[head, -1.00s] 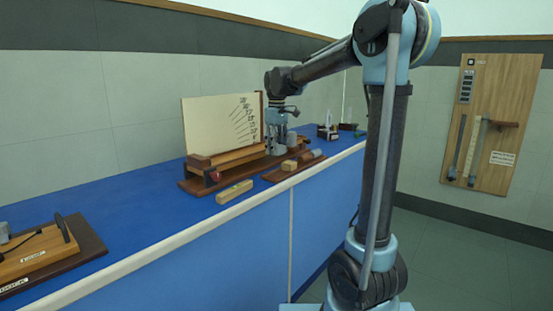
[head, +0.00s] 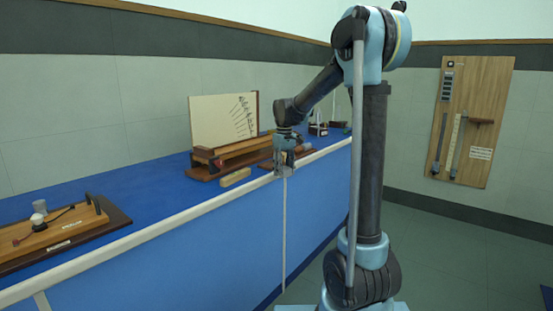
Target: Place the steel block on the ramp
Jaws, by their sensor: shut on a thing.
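The ramp (head: 232,155) is a wooden apparatus on a dark base on the blue bench, with a cream board marked with angle lines behind it. My gripper (head: 285,172) points down at the bench's front edge, to the right of and nearer than the ramp, apart from it. It is shut on a small grey thing, which looks like the steel block; the fingers mostly hide it. A brown tray of blocks (head: 303,152) lies behind my gripper and is partly covered by it.
A pale wooden block (head: 235,178) lies before the ramp. An electrical board (head: 52,235) with a grey cylinder stands at the near left. Small items (head: 318,129) stand farther along the bench. The blue bench between the electrical board and the ramp is clear.

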